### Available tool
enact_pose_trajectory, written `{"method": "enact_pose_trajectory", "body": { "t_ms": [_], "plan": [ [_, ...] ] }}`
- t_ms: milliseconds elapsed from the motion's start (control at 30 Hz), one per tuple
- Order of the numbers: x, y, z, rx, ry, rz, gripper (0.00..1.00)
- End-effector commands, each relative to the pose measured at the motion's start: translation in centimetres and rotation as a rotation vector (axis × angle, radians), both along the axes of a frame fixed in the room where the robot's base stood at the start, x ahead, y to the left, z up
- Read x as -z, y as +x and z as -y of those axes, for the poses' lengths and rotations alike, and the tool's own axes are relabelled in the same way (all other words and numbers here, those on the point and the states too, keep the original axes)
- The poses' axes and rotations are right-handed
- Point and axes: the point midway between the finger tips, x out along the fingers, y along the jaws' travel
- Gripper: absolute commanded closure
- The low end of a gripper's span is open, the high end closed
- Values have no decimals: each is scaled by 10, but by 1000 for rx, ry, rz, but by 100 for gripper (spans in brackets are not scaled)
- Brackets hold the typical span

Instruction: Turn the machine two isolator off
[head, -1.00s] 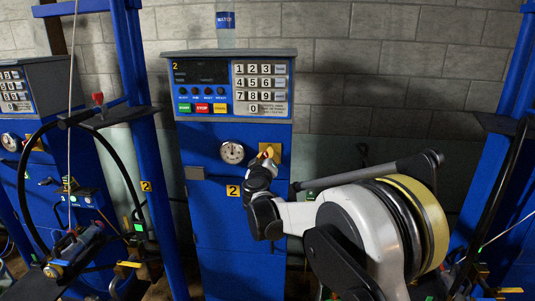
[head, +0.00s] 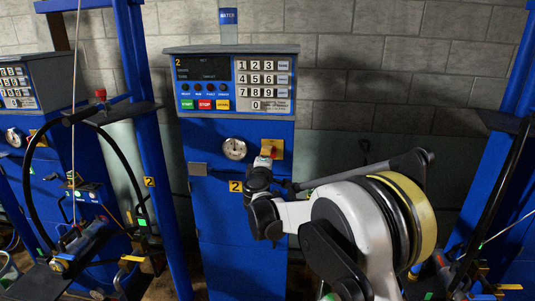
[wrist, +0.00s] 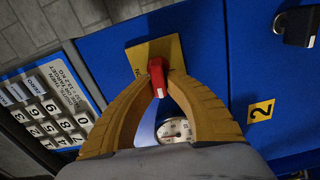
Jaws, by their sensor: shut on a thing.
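The machine two isolator is a red handle on a yellow square plate (head: 279,151), on the blue cabinet marked 2, just right of a round dial. In the wrist view the red handle (wrist: 157,77) stands out from its plate (wrist: 140,62). My gripper (wrist: 160,84) has its yellow fingers on either side of the handle, closed on it. In the head view my gripper (head: 266,154) is at the isolator and covers part of it. The handle's exact angle is hard to read.
The dial (head: 234,148) and a keypad panel (head: 262,84) are beside and above the isolator. A dark padlock-like latch (wrist: 298,24) shows at the wrist view's upper right. Another blue machine (head: 30,95) stands left. Blue posts flank the cabinet.

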Motion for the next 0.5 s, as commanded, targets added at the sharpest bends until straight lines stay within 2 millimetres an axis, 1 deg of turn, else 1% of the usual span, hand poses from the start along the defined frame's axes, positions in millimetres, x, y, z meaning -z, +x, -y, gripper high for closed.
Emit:
{"method": "enact_pose_trajectory", "body": {
  "t_ms": [200,500],
  "plan": [
    [1,0,0,0,-79,-3,100],
    [1,0,0,0,-111,-4,100]
  ]
}}
